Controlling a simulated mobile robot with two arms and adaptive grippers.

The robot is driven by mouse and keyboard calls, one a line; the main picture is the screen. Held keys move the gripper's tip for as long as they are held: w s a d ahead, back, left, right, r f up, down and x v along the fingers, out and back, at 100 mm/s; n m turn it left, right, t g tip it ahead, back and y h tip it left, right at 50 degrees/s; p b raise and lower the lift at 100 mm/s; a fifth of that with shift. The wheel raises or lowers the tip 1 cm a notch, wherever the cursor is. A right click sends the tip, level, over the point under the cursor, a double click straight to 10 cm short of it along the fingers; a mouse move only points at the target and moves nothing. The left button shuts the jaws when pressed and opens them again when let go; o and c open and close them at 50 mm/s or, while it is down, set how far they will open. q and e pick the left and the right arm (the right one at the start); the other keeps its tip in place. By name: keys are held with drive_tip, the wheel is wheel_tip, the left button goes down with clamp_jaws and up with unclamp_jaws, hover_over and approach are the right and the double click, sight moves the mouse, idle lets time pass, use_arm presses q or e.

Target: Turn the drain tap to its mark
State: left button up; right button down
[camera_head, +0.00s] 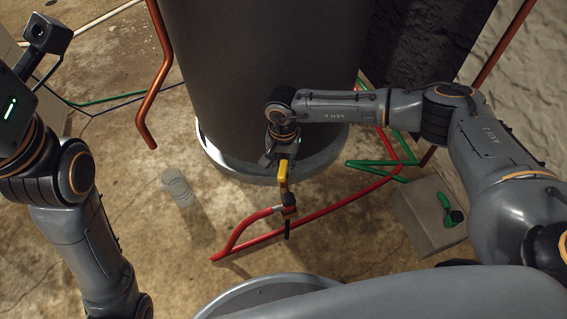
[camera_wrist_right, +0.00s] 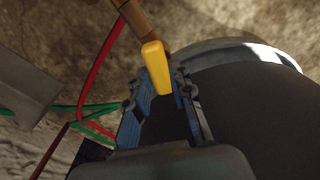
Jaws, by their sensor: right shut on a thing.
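The drain tap's yellow handle (camera_head: 283,172) stands up from a small dark tap body (camera_head: 289,204) on a red pipe (camera_head: 325,210), in front of a large grey tank. My right gripper (camera_head: 282,159) comes down from above and is shut on the handle. In the right wrist view the yellow handle (camera_wrist_right: 156,68) lies between the two fingers of my right gripper (camera_wrist_right: 158,92), with a brownish fitting at its far end. I cannot make out a mark for the tap. My left arm shows at the left, but its fingers do not.
The grey tank (camera_head: 265,70) stands close behind the tap. A clear glass-like cylinder (camera_head: 178,187) stands on the stained floor at left. A copper pipe (camera_head: 160,70) hangs left of the tank. A grey box (camera_head: 420,222) with a green valve (camera_head: 449,211) is at right.

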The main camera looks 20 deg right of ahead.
sight(283, 167)
drive_tip(key=shift+a+n, duration=0.1)
drive_tip(key=shift+n, duration=0.4)
drive_tip(key=shift+s, duration=0.1)
drive_tip(key=c, duration=1.2)
unclamp_jaws()
drive_tip(key=shift+o, duration=0.2)
drive_tip(key=shift+r, duration=0.2)
wheel_tip(283, 167, up, 12)
drive_tip(key=shift+f, duration=0.2)
